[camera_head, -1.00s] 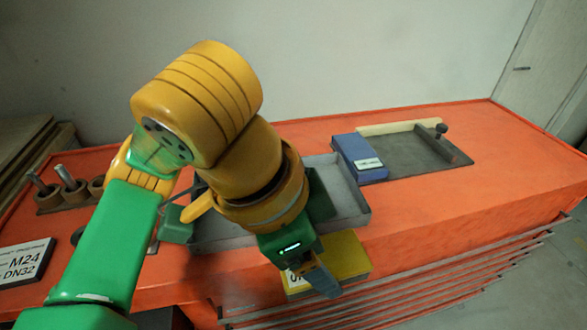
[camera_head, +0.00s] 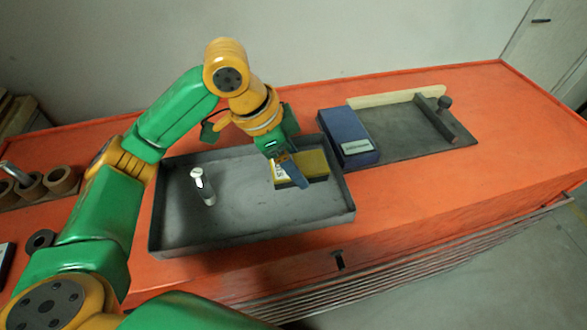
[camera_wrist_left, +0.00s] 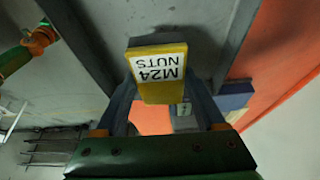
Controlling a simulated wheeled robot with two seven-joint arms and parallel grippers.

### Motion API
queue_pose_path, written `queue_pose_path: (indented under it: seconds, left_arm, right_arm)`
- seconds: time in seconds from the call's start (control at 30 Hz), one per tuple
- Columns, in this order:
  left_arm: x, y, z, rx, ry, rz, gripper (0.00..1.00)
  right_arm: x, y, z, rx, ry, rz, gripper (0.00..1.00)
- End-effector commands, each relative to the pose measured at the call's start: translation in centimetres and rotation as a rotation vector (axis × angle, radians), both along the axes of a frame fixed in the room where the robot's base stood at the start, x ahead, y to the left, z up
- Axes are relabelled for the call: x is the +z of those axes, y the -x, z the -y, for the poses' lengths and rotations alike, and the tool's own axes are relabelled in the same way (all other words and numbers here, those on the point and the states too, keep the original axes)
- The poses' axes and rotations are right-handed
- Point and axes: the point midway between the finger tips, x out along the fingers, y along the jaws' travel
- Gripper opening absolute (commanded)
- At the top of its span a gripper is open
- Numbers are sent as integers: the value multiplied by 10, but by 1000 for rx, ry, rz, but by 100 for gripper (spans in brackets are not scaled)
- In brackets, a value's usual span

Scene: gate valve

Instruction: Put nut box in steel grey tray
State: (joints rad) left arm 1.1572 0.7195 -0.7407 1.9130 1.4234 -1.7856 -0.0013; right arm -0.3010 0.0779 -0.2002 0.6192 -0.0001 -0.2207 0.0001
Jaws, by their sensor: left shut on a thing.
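The nut box (camera_head: 316,164) is yellow with a white label. The label reads M24 NUTS on the box in the left wrist view (camera_wrist_left: 163,90). My left gripper (camera_head: 289,169) is shut on the box, with one finger on each side. The box is over the back right part of the steel grey tray (camera_head: 245,215); I cannot tell whether it touches the tray floor. A finger hides part of the box in the head view. My right gripper is not in view.
A metal pin-like part (camera_head: 203,187) stands in the tray's left half. A blue box (camera_head: 346,135) is just right of the tray, beside a dark plate (camera_head: 400,140) with a raised bar. Brown rings (camera_head: 60,180) sit at the left. The tray's front middle is clear.

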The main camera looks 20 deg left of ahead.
Motion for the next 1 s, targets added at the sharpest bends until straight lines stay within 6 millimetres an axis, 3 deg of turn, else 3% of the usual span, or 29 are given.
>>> queue_pose_path:
  seconds: [0.2, 0.53, 0.57, 0.63, 0.87, 1.0]
  left_arm:
    - [-33, -3, -3, 0, -1, -1, 0]
    - [-37, -3, -2, -1, 1, 1, 0]
    - [-38, -3, -2, -1, 0, 0, 80]
    - [-38, -3, -2, -1, 0, 0, 99]
    - [-36, -3, -2, -1, 0, 0, 100]
    - [-16, 0, -8, 1, 0, 5, 100]
  right_arm:
    - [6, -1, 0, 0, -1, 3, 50]
    - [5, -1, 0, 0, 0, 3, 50]
    - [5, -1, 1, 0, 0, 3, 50]
    - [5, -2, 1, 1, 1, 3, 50]
    - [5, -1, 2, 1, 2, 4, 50]
    - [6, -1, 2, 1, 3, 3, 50]
